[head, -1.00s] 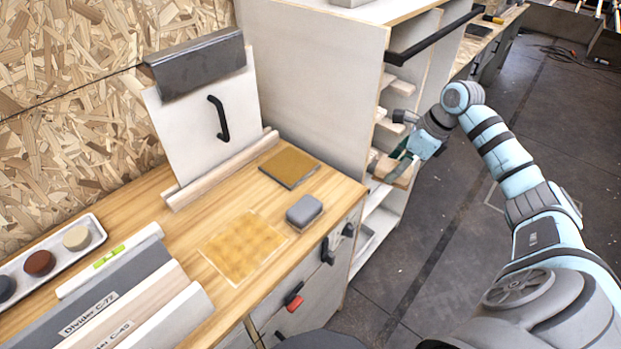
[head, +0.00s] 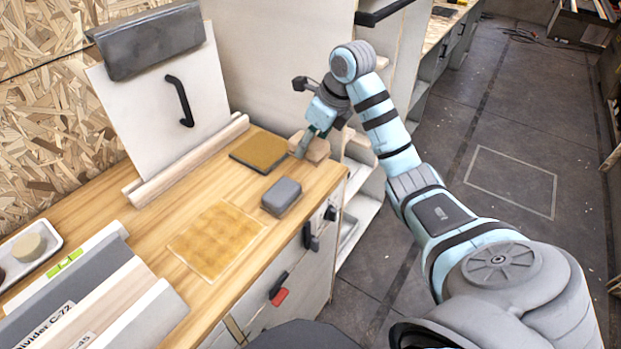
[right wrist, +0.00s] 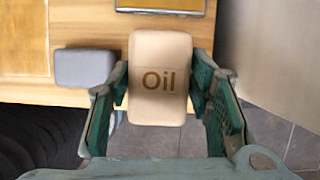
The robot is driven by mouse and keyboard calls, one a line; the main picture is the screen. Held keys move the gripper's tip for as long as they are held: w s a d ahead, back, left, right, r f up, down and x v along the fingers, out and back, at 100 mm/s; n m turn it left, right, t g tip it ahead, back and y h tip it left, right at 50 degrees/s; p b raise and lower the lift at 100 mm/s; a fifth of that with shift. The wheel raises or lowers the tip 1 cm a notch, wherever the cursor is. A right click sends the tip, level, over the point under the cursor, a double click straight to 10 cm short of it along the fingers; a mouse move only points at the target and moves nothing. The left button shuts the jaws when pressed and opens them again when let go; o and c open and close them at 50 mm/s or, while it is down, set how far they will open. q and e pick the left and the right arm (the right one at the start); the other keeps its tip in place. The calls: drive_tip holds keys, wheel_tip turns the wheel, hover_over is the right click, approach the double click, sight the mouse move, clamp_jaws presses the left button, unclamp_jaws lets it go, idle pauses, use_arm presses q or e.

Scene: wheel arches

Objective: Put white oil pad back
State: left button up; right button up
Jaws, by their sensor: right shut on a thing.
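The oil pad is a pale beige rounded block (head: 314,150) marked "Oil", which fills the middle of the right wrist view (right wrist: 160,78). My right gripper (head: 302,146) is shut on it, with one green finger along each side. In the head view the pad is at the right edge of the wooden bench, beside the shelf unit; I cannot tell whether it touches the bench. A grey rounded block (head: 281,196) lies on the bench, left of the pad in the wrist view (right wrist: 84,68). My left gripper is not in view.
On the wooden bench (head: 150,215) lie a dark-edged tan plate (head: 259,152) and a yellowish square sheet (head: 218,237). A white panel with a black handle (head: 180,100) stands behind. Divider boards (head: 75,300) and a white tray (head: 48,262) are at left. Open shelves (head: 368,180) stand right.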

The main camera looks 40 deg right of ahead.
sight(321, 145)
wheel_tip(321, 145, down, 7)
drive_tip(key=shift+s+a+r, duration=0.1)
drive_tip(key=shift+s+r, duration=0.05)
drive_tip(key=shift+r, duration=0.05)
drive_tip(key=shift+f, duration=0.15)
drive_tip(key=shift+f, duration=0.1)
drive_tip(key=o, duration=1.1)
drive_tip(key=shift+r, duration=0.2)
drive_tip(key=p+v, duration=0.2)
drive_tip(key=v, duration=1)
